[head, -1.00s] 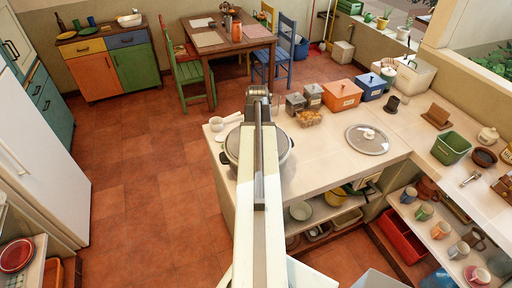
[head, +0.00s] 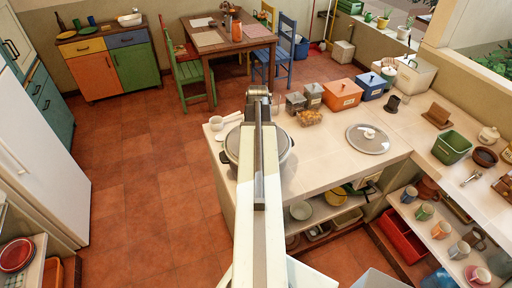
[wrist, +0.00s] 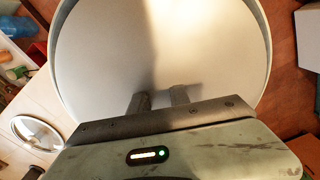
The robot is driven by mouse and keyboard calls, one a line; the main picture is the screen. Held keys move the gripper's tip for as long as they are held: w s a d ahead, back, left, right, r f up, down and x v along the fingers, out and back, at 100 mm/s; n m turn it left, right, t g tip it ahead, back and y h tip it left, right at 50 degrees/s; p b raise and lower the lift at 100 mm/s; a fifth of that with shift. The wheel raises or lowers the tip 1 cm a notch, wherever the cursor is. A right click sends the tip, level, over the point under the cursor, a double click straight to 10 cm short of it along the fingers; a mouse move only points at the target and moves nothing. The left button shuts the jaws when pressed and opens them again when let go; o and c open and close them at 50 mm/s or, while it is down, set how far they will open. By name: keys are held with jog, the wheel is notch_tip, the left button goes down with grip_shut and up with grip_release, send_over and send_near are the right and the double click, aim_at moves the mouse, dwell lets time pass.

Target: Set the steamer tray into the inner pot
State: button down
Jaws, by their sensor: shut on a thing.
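A wide, pale, round tray (wrist: 100,55) with a raised rim fills most of the wrist view; I take it to be the steamer tray. My gripper (wrist: 163,98) has its two dark fingers at the tray's near part, shut on it; the exact grip point is unclear. In the head view a round pot (head: 284,157) with a dark rim and side handles stands near the counter's left end. My arm covers its middle, so its inside and the inner pot cannot be made out. My gripper is hidden there too.
A glass lid (head: 369,138) lies on the counter (head: 330,155) right of the pot, in clear space. Grey canisters (head: 296,103), an orange box (head: 342,94) and a blue box (head: 371,86) stand behind. White cups (head: 216,123) sit at the left edge, above open floor.

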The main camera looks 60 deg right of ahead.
jog(key=shift+f, duration=0.15)
jog(key=c, duration=1.1)
grip_release()
jog(key=shift+c, duration=0.2)
notch_tip(320, 180, up, 8)
jog(key=p, duration=0.8)
